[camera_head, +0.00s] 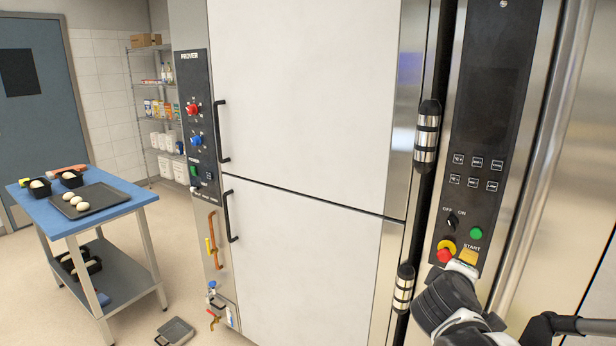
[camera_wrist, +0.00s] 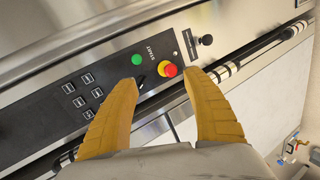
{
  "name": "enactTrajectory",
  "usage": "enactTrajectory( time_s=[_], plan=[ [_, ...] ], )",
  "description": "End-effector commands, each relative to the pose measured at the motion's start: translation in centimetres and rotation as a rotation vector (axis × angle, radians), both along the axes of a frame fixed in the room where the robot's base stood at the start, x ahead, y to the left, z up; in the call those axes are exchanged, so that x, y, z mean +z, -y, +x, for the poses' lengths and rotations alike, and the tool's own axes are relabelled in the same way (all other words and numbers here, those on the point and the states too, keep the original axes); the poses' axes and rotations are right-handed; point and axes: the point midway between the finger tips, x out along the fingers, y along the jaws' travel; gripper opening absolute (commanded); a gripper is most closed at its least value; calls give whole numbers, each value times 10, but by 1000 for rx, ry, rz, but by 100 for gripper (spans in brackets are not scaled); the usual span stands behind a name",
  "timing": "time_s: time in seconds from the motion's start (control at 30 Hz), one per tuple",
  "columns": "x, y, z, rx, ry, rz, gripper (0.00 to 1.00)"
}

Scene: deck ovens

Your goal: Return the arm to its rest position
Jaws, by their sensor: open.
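My gripper (camera_head: 467,258) is low at the right in the head view, by the bottom of a black control panel (camera_head: 486,130). In the wrist view its two orange fingers (camera_wrist: 160,80) are spread apart with nothing between them. The red stop button (camera_head: 445,253) on its yellow base lies beyond the gap, near the right fingertip; it also shows in the wrist view (camera_wrist: 169,70). The green start button (camera_head: 476,233) is just above the gripper. I cannot tell whether a finger touches the panel. Most of my arm is out of view.
A tall white-doored prover (camera_head: 300,100) with black handles fills the middle. Dark cylindrical door fittings (camera_head: 427,135) stand out left of the panel. A blue-topped trolley (camera_head: 130,205) with a tray and dough pans is at the left.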

Motion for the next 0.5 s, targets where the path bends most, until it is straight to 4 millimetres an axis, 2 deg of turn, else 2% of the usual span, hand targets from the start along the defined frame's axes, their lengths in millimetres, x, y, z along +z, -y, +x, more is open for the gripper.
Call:
enactTrajectory(
  time_s=[0.03, 0.17, 0.3, 0.4, 0.5],
  plan=[
    [-3, -7, -22, -30, 3, 118, 58],
    [-20, -38, -75, -120, 1, 456, 58],
    [-38, -80, -130, -213, -25, 784, 58],
    [-48, -108, -160, -266, -50, 962, 58],
    [-53, -128, -179, -301, -71, 1082, 58]
  ],
)
